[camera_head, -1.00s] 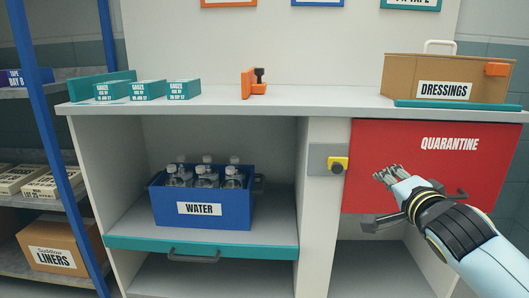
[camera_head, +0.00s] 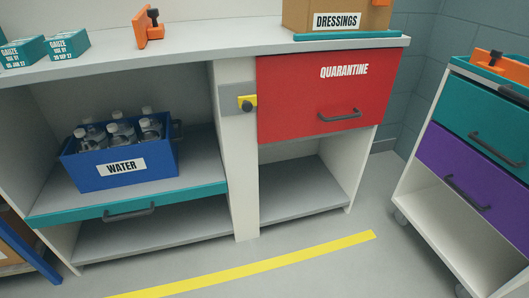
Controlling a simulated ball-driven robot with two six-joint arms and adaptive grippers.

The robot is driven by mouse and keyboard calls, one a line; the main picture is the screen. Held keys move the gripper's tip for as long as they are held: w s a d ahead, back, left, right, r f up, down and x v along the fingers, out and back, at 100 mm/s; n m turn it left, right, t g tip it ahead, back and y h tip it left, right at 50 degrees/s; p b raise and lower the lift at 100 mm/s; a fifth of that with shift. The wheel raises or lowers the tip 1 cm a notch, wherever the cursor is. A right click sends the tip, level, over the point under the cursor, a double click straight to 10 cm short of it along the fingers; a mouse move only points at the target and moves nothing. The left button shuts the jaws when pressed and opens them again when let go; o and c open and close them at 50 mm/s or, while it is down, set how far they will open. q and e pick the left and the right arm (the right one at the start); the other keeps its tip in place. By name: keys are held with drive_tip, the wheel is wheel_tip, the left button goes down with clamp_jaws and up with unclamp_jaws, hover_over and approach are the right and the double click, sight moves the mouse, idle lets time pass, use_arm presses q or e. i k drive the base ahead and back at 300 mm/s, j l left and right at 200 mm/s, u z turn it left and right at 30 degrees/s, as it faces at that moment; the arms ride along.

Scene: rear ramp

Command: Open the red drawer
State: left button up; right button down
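The red drawer (camera_head: 300,105), marked QUARANTINE, is at the upper middle right of the white cabinet. Its front looks flush with the cabinet. Its dark bar handle (camera_head: 339,115) is in full view at the lower right of the front. A yellow latch (camera_head: 247,102) on a grey plate sits on the post just left of the drawer. Neither of my grippers is in view.
Below the drawer is an open empty shelf (camera_head: 297,190). A blue WATER crate (camera_head: 150,165) with bottles stands on the left shelf. A DRESSINGS box (camera_head: 300,12) is on the counter. A cart (camera_head: 435,190) with teal and purple drawers stands right. Yellow tape (camera_head: 260,264) crosses the clear floor.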

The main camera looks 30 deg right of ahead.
sight(299, 95)
drive_tip(key=z, duration=1.3)
